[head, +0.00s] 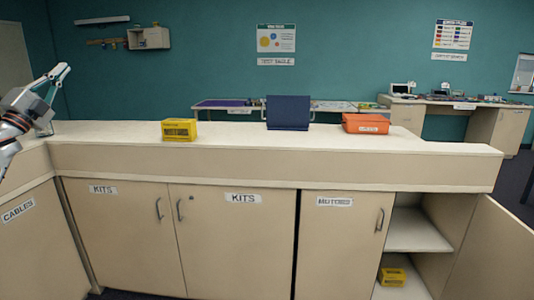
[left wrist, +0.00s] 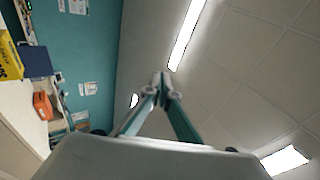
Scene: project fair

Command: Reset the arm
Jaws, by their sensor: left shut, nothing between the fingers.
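My left gripper (head: 62,72) is at the left edge of the head view, raised above the left end of the counter. Its fingers are closed together with nothing between them. In the left wrist view the gripper (left wrist: 161,78) points up toward the ceiling, its fingertips meeting. My right gripper is in neither view.
A yellow box (head: 179,130), a dark blue case (head: 288,112) and an orange box (head: 366,124) stand on the counter (head: 240,135). Below, a cabinet door (head: 490,250) at the right hangs open, with another yellow box (head: 392,277) inside. The counter between the items is clear.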

